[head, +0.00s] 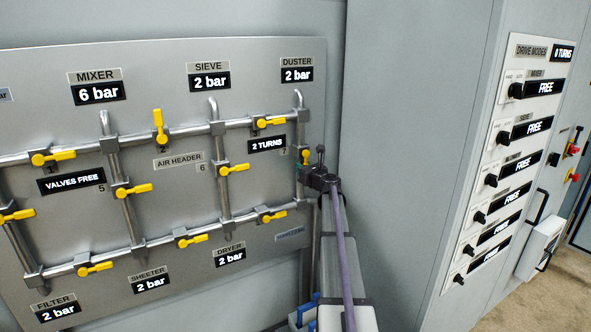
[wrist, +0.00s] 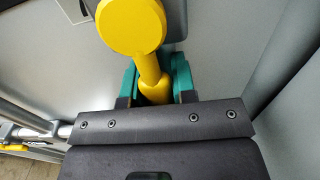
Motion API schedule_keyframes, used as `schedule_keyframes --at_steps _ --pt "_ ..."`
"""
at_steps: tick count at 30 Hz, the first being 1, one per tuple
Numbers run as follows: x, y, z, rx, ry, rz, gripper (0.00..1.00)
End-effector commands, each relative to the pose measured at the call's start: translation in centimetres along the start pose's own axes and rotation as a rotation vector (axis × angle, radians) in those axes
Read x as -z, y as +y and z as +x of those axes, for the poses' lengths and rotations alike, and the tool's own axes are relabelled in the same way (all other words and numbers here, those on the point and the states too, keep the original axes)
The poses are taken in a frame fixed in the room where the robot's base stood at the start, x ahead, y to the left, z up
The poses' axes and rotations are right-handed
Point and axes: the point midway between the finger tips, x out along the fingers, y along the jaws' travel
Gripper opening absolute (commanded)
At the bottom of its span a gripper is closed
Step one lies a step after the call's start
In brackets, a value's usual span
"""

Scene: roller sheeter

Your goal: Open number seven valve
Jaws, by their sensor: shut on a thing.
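The valve panel (head: 180,215) fills the left of the head view. My gripper (head: 307,172) is at the rightmost upright pipe, by a label that seems to read 7. In the wrist view my gripper's green pads (wrist: 155,88) are shut on a yellow valve handle (wrist: 149,68), one pad on each side. The handle's round yellow end (wrist: 130,26) sticks out past the pads. In the head view the gripper covers most of this valve, so its handle angle is hard to tell there. The display beside it (head: 267,144) reads 2 TURNS.
Other yellow valve handles sit close on the pipes, including one just above left (head: 270,123) and one below left (head: 272,217). A drive modes panel (head: 507,165) with several knobs stands at right. The grey wall between them is bare.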

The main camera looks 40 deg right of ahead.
Motion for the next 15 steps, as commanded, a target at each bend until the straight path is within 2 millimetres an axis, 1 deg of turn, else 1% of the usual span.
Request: schedule_keyframes --at_steps 8,9,15 --pt "0.00 0.13 -0.01 -0.002 -0.001 0.008 0.00" --pt "0.00 0.13 -0.02 -0.002 -0.001 0.008 0.27" --pt "0.01 0.11 -0.01 -0.002 -0.001 0.005 0.46"
